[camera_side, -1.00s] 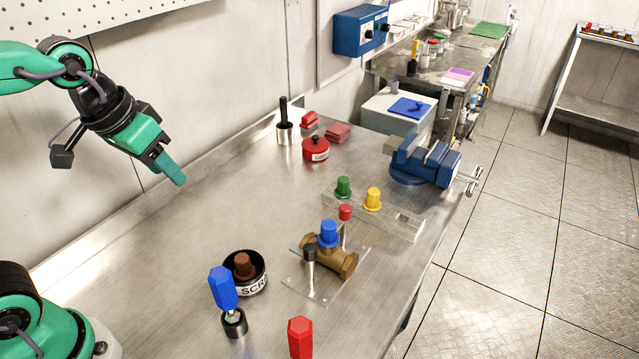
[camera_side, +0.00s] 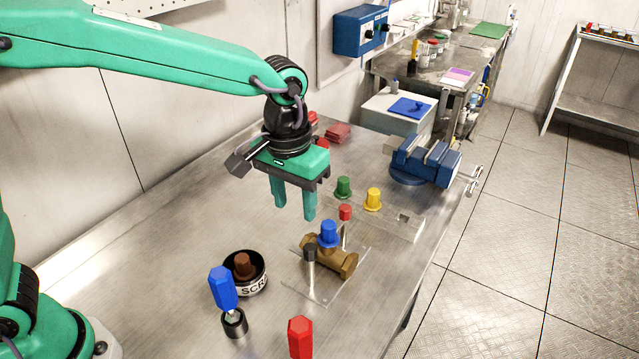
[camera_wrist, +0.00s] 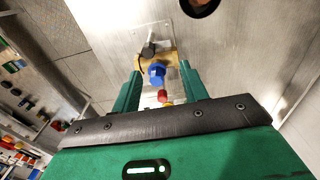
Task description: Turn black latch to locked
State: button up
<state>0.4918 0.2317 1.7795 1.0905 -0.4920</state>
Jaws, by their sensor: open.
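The black latch (camera_side: 310,254) is an upright black-topped lever on a clear plate (camera_side: 318,296), beside a brass valve (camera_side: 344,262) with a blue cap (camera_side: 329,233). The wrist view also shows the latch's black top (camera_wrist: 149,50), the brass body (camera_wrist: 172,58) and the blue cap (camera_wrist: 157,73). My gripper (camera_side: 295,212) is open and empty, fingers down, above the table and up-left of the valve in the side view. In the wrist view the gripper (camera_wrist: 160,68) has its two fingers on either side of the blue cap in the picture, apart from it.
A red knob (camera_side: 345,212), green knob (camera_side: 343,187) and yellow knob (camera_side: 373,199) stand behind the valve. A scrap cup (camera_side: 252,288), blue-handled tool (camera_side: 222,288) and red handle (camera_side: 300,338) are nearer. A blue vise (camera_side: 425,163) sits at the right edge. The table's left side is clear.

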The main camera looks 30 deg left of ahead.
aim_at(310, 247)
jog(key=d, duration=0.1)
jog(key=f, duration=0.1)
jog(key=d+f, duration=0.1)
jog(key=shift+w+d, duration=0.25)
jog(key=shift+d, duration=0.05)
jog(key=shift+r, duration=0.1)
jog(key=shift+f, duration=3.9)
grip_shut()
